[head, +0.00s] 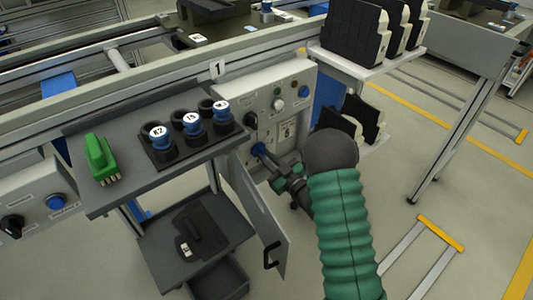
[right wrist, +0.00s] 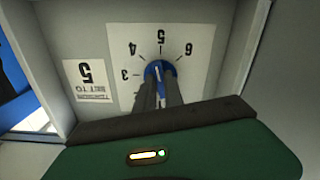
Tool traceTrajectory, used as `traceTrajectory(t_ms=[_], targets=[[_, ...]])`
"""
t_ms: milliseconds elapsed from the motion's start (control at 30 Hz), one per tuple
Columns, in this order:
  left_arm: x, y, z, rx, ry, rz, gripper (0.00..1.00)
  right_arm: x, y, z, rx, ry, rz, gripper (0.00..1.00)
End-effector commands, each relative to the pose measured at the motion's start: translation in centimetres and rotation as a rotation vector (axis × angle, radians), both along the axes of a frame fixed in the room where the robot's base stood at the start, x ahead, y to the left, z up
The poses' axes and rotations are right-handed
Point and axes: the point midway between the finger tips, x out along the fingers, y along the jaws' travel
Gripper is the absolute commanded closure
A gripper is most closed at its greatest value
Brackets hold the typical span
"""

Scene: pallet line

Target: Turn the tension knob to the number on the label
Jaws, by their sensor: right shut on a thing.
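The blue tension knob (right wrist: 160,71) sits in a white dial plate (right wrist: 197,75) with numbers 3 to 6 visible around it. A white line on the knob points up toward about the 5; the fingers hide the lower dial. The white label (right wrist: 91,82) beside the dial shows a 5 with small text, upside down in the right wrist view. My right gripper (right wrist: 160,90) is shut on the knob. In the head view my right gripper (head: 268,160) reaches the knob low on the grey panel (head: 272,92). My left gripper is not in view.
An open cabinet door (head: 258,215) hangs close to my right arm. Black parts stand on a rack (head: 375,65) at right.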

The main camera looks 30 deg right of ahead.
Motion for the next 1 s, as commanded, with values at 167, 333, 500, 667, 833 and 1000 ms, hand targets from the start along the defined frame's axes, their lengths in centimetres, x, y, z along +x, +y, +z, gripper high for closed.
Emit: traceTrajectory(t_ms=[167,333,500,667,833,1000], targets=[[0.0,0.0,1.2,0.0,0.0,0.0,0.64,-0.1,0.0,0.0,0.116,0.015,0.0,1.0],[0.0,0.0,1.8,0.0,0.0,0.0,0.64,-0.1,0.1,-0.1,0.19,0.021,0.0,1.0],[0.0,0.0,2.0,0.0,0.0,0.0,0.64,-0.1,0.1,-0.2,0.23,0.024,-0.001,1.0],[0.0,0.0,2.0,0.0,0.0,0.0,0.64,-0.1,0.1,-0.2,0.242,0.025,-0.001,1.0],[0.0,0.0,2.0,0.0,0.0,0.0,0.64,-0.1,0.1,-0.3,0.242,0.025,-0.001,1.0],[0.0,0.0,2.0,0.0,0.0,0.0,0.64,-0.1,0.1,-0.3,0.241,0.025,-0.001,0.82]])
